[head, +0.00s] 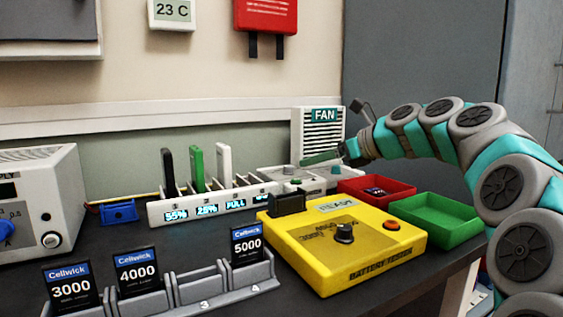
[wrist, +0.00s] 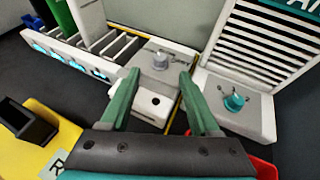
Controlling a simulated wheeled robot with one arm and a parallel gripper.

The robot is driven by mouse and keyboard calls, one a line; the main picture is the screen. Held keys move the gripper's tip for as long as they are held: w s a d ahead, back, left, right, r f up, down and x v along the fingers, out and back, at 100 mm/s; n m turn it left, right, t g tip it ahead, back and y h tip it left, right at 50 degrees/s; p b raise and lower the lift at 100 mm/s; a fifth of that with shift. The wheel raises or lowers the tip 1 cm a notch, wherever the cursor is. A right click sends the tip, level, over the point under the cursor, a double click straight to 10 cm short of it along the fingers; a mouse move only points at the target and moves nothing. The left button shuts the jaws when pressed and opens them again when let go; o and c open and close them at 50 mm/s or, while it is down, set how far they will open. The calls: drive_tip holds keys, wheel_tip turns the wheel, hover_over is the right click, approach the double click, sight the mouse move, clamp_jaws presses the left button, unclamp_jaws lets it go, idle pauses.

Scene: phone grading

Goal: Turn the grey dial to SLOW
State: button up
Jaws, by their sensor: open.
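The grey dial (wrist: 160,60) sits on top of a white unit (wrist: 150,103) at the end of the charging dock in the wrist view. Its markings are too small to read, so I cannot tell where it points. My gripper (wrist: 159,76) is open and empty, with its two green fingers on either side of the dial in the picture. I cannot tell how high the fingertips are above it. In the head view my gripper (head: 318,158) reaches in from the right, over the area in front of the fan (head: 318,129).
A teal dial (wrist: 234,103) stands on the fan's base, close to my right finger. The charging dock (head: 205,207) with upright phones is to the left. A yellow tester (head: 340,262), a red tray (head: 350,188) and a green tray (head: 440,216) lie nearer.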

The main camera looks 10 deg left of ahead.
sight(290, 166)
drive_tip(key=shift+b+x, duration=0.45)
drive_tip(key=shift+x, duration=3.45)
drive_tip(key=shift+c, duration=0.4)
clamp_jaws()
